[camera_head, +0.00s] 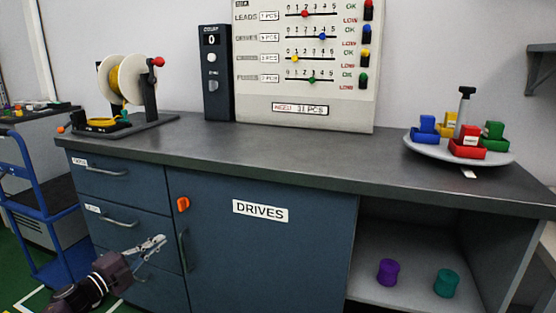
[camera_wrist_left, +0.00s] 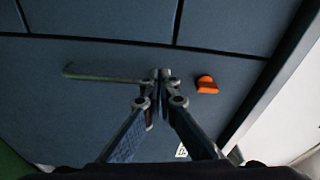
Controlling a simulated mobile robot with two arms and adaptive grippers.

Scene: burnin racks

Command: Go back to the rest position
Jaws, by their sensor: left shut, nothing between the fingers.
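My left gripper (camera_head: 158,243) is low at the left in the head view, in front of the blue cabinet's drawers. It is shut and empty. In the left wrist view its fingertips (camera_wrist_left: 162,76) meet in front of the blue cabinet front, between a door handle (camera_wrist_left: 105,74) and an orange latch (camera_wrist_left: 207,85). The cabinet door labelled DRIVES (camera_head: 260,250) is shut, and the drawers beside it look shut. My right gripper is not in view.
The grey worktop (camera_head: 300,160) holds a spool stand (camera_head: 125,80), a counter box (camera_head: 216,75), a slider board (camera_head: 310,115) and a round tray (camera_head: 425,148) with coloured bins. Purple (camera_head: 388,272) and teal (camera_head: 446,283) spools sit on the open shelf. A blue cart (camera_head: 45,208) stands left.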

